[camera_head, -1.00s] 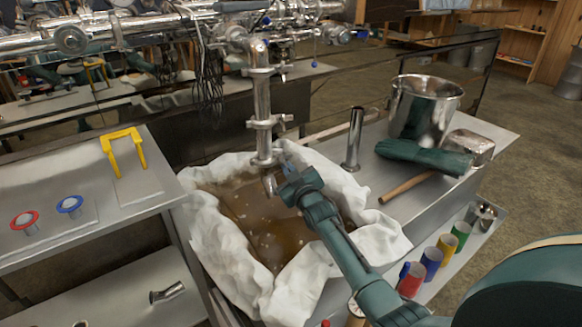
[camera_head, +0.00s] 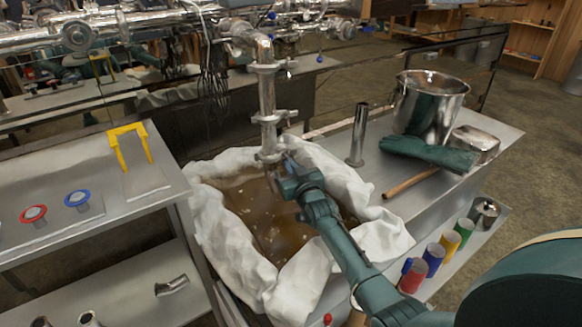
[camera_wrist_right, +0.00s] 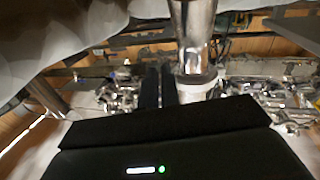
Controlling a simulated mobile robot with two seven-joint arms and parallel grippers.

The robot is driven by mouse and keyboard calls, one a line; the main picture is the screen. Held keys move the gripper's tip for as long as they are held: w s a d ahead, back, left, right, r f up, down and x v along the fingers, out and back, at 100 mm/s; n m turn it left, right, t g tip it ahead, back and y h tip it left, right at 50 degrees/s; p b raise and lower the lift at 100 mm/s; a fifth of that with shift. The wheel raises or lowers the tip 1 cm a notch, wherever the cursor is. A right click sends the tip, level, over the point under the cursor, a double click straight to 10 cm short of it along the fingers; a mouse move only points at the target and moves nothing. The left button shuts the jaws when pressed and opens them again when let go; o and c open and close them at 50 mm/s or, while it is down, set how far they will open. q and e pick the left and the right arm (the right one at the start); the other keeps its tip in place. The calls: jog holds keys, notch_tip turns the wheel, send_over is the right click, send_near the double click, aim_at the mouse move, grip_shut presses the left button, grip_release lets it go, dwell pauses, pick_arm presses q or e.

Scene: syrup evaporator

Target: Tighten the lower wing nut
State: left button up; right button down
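A shiny vertical pipe (camera_head: 269,98) hangs over a cloth-lined basin of brown liquid. It has a clamp with a side piece at mid height (camera_head: 272,118) and a lower clamp (camera_head: 268,156) near its bottom end. My right gripper (camera_head: 286,166) is beside the lower clamp, on its right. The lower wing nut is too small or hidden to make out. In the right wrist view, two dark fingers (camera_wrist_right: 159,86) stand close together, just left of the pipe (camera_wrist_right: 194,38). I cannot tell whether they touch or hold anything. My left gripper is out of view.
White cloth (camera_head: 237,247) drapes the basin around the liquid (camera_head: 285,236). A metal pot (camera_head: 428,108), an upright tube (camera_head: 358,135) and green gloves (camera_head: 430,153) are on the right table.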

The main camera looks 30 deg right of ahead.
jog(key=c, duration=1.6)
grip_release()
pick_arm(q)
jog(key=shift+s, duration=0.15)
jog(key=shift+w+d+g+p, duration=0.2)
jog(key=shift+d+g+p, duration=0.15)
jog(key=shift+p, duration=0.65)
pick_arm(e)
jog(key=s, duration=0.4)
jog(key=s+a, duration=0.1)
jog(key=s, duration=0.8)
jog(key=shift+a, duration=0.2)
